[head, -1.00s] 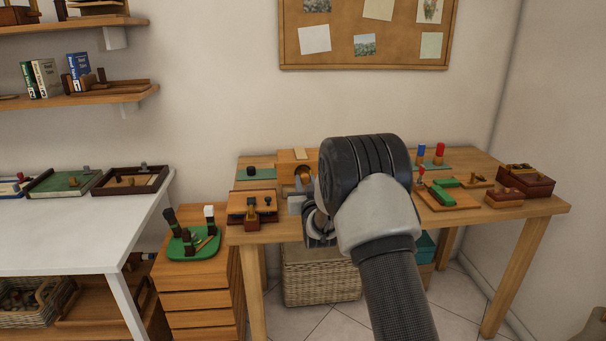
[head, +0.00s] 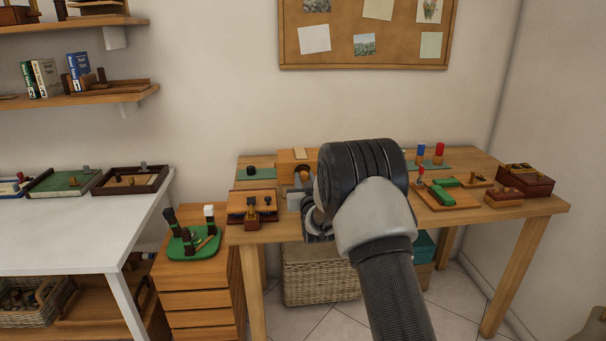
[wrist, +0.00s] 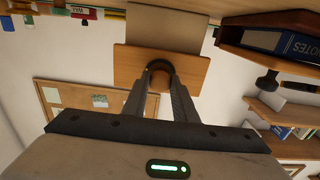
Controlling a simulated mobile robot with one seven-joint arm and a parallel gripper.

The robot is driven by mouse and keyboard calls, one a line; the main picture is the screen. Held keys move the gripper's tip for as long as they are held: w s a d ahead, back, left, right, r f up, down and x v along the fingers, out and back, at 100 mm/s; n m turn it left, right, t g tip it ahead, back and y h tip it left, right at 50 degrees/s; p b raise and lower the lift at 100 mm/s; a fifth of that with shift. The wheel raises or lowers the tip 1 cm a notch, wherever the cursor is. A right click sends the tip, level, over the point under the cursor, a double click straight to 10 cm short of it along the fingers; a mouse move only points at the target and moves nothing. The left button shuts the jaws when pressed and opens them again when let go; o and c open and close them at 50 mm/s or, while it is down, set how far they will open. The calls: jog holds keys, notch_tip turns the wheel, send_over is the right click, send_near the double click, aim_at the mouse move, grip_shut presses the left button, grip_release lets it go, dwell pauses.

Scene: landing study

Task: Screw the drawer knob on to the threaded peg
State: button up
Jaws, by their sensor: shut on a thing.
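My gripper (wrist: 160,72) is shut at the end of two dark fingers in the wrist view. A dark, rounded arch shows at the fingertips, in front of a wooden panel (wrist: 127,66). In the head view a small orange-brown rounded thing (head: 303,176), which looks like the drawer knob, is at the fingertips, against the front of a wooden block (head: 288,160) at the back of the table. My wrist and arm hide much of this spot. The threaded peg is not visible, so I cannot tell whether the knob is on it.
The wooden table (head: 480,222) holds a box with dark knobs (head: 240,203) at left. A board with green pieces (head: 447,196), red and blue pegs, and dark red boxes (head: 525,180) stand at right. A green tray (head: 193,244) on drawers stands left.

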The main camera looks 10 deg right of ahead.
jog(key=shift+w, duration=0.3)
dwell(0.6)
jog(key=m, duration=0.5)
jog(key=shift+d, duration=0.2)
jog(key=m, duration=0.2)
jog(key=shift+m, duration=0.4)
jog(key=shift+a+m, duration=0.2)
jog(key=shift+m, duration=1)
jog(key=shift+d+m, duration=0.15)
jog(key=shift+m, duration=0.75)
jog(key=m, duration=0.5)
jog(key=o, duration=1.1)
jog(key=shift+w, duration=0.1)
